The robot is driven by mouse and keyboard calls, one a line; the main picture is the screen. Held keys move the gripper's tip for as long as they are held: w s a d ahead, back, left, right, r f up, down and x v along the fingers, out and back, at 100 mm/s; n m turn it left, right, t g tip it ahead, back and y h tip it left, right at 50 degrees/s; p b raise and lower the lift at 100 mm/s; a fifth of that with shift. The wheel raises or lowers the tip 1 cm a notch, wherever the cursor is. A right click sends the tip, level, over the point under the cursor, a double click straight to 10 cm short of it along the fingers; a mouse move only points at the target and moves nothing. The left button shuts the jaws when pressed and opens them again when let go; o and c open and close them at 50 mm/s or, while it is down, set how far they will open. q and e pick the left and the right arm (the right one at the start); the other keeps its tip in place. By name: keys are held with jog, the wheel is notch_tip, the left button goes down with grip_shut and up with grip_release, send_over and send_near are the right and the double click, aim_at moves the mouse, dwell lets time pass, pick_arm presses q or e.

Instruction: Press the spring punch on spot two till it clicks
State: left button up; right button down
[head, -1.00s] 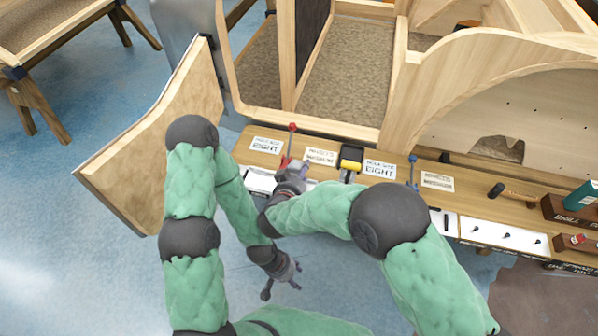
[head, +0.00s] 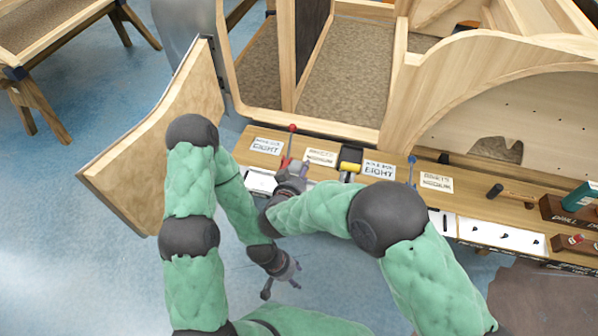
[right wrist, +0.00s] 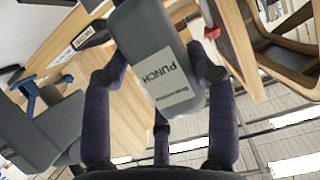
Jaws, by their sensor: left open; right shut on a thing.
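My right gripper (head: 296,172) is over the front of the wooden bench in the head view. In the right wrist view its fingers (right wrist: 158,75) are closed around a grey block labelled PUNCH (right wrist: 165,78), the spring punch. The punch is mostly hidden by the gripper in the head view, and its tip is not visible. I cannot tell whether it touches anything. My left gripper (head: 285,278) is open and empty, below the right one, over the blue floor. I cannot make out which mark is spot two.
A white strip (head: 500,235) lies along the front right. A wooden panel (head: 150,150) stands at left.

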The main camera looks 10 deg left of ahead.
aim_at(298, 169)
jog(key=shift+r+p, duration=1.35)
jog(key=shift+r, duration=0.15)
notch_tip(298, 169, up, 5)
jog(key=p, duration=0.4)
jog(key=shift+p, duration=0.35)
jog(key=shift+f, duration=0.1)
jog(key=shift+w, duration=0.1)
